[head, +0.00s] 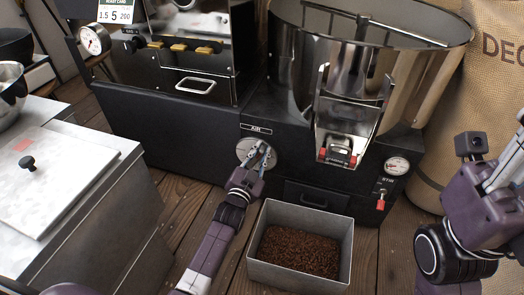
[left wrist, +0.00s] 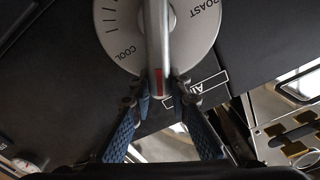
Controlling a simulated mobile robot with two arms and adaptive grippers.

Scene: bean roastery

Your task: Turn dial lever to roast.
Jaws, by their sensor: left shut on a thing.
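The round silver dial (head: 243,148) is on the front of the black roaster base, under an AIR label. The left wrist view shows its face (left wrist: 205,45) close up, with COOL at lower left and ROAST at upper right. The metal lever (left wrist: 158,45) runs down the picture across the dial, its red-marked tip between the two words. My left gripper (left wrist: 161,98) is shut on the lever's tip, one blue-padded finger on each side; it also shows in the head view (head: 261,160). My right gripper (head: 508,160) is partly cut off at the right edge, its fingertips hidden.
A metal bin (head: 260,274) of dark beans stands on the wooden floor below the dial. The roaster's chute (head: 345,115), gauge (head: 397,165) and red-handled switch (head: 381,201) are to the right. A grey cabinet (head: 110,215) stands left. A burlap sack (head: 490,80) stands at right.

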